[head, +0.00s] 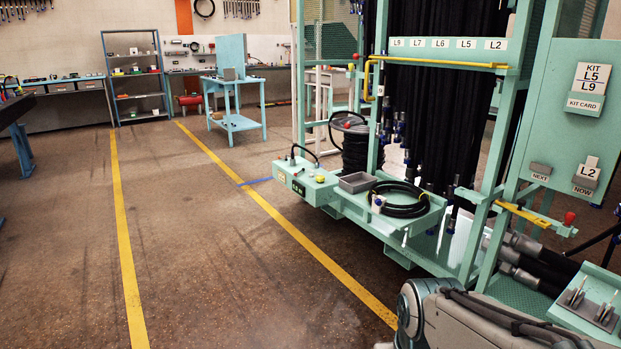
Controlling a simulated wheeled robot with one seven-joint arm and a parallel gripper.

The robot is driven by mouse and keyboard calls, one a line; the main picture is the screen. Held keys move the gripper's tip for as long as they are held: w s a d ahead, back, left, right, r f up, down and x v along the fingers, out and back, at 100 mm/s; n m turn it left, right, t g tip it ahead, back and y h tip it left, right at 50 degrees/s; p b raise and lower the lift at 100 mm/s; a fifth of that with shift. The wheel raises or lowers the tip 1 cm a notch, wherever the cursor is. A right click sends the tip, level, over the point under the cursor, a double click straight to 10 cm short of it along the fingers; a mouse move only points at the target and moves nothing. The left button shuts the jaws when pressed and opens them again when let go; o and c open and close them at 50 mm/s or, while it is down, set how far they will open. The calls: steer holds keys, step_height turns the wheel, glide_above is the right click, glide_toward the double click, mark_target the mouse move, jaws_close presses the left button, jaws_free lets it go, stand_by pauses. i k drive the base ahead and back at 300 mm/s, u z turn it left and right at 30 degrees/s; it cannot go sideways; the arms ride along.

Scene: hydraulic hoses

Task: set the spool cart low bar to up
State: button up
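The teal spool cart (377,190) stands at the right, with black hoses hanging in its frame. A long yellow bar (440,64) runs level across its upper part, below the label strip. Lower on the right, a short yellow bar (523,212) lies nearly level, sloping slightly down to the right. A red knob (569,218) sits close to its right end. I cannot tell for certain which part is named the low bar; the lower yellow one fits. My arm's grey and teal link shows at the bottom right, but my gripper is not in view.
The cart's front shelf holds a coiled black hose (400,199), a grey tray (358,182) and a control box (305,180). Hose ends (518,262) stick out low at the right. A teal stand (598,306) is at bottom right. The floor left of the cart is clear.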

mark_target(356, 56)
steer(key=z, duration=0.05)
steer(key=i, duration=1.85)
steer(key=z, duration=0.15)
